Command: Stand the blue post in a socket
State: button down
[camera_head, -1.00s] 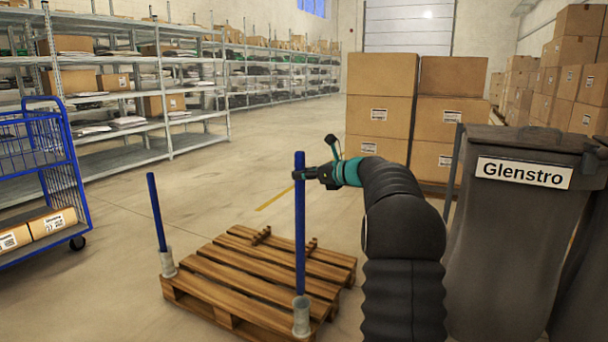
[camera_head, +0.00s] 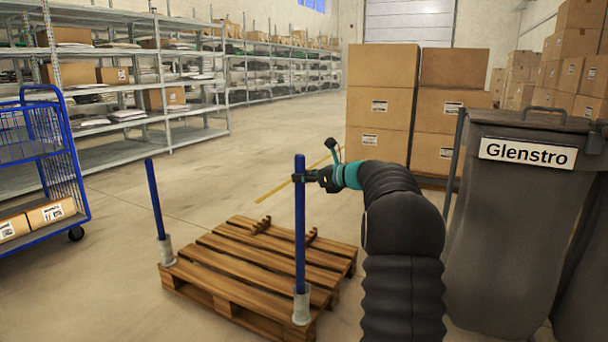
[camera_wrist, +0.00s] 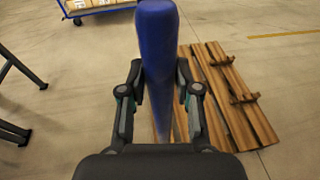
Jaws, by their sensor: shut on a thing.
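A blue post (camera_head: 300,225) stands upright at the pallet's near right corner. Its lower end is at the grey socket (camera_head: 301,307) and appears to be inside it. My gripper (camera_head: 303,176) is shut on this post near its top. The wrist view shows the post (camera_wrist: 157,45) between both fingers (camera_wrist: 160,95). A second blue post (camera_head: 155,200) stands in another grey socket (camera_head: 166,250) at the pallet's left corner, leaning slightly. The wooden pallet (camera_head: 255,262) lies on the floor; two small wooden brackets (camera_head: 312,236) sit on its far part.
A blue cart (camera_head: 75,180) with boxes stands at the left, before long shelving (camera_head: 160,85). Stacked cartons (camera_head: 380,105) stand behind my arm. A grey bin (camera_head: 525,230) labelled Glenstro is close on the right. The floor left of the pallet is clear.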

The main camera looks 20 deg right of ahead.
aim_at(304, 195)
jog(key=shift+f+b, duration=0.4)
jog(key=shift+f, duration=2.5)
jog(key=c, duration=0.7)
grip_release()
jog(key=shift+c, duration=0.2)
jog(key=shift+f, duration=0.1)
jog(key=shift+s+d, duration=0.1)
jog(key=v, duration=1.2)
